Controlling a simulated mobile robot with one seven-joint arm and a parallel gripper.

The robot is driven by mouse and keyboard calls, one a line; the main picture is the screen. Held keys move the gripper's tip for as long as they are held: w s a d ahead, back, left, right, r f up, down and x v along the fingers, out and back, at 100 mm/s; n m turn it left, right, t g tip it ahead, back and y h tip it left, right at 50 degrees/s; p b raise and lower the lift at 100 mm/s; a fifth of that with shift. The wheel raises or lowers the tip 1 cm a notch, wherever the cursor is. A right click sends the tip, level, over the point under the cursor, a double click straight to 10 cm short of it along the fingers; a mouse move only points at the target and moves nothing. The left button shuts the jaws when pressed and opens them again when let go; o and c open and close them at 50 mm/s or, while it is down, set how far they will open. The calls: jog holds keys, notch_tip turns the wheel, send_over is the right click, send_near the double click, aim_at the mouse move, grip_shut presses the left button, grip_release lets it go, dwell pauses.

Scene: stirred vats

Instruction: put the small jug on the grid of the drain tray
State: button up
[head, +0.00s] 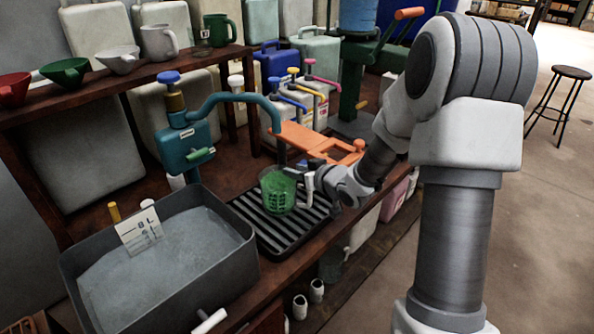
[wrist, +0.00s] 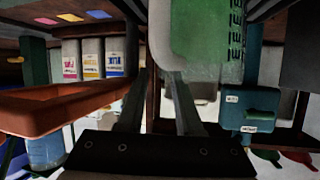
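The small jug (head: 277,192) is translucent green with a pale handle. In the head view it is upright over the black slatted grid of the drain tray (head: 291,226) and appears to stand on it. In the wrist view the jug (wrist: 215,40) fills the upper middle, with dark marks on its side, and is cut off by the top edge. My gripper (head: 312,181) is at the jug's right, on the handle side. In the wrist view the fingers of my gripper (wrist: 160,78) are spread apart, with the handle just beyond their tips. Contact with the handle is not clear.
A grey basin (head: 190,265) with a white card stands left of the drain tray. A teal pump (head: 185,140) with a curved spout rises behind. An orange frame (head: 310,142) sits behind the tray. A shelf at the upper left holds several funnels and mugs.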

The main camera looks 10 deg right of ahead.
jog(key=shift+r, duration=0.2)
jog(key=p+v, duration=0.3)
jog(key=v, duration=0.9)
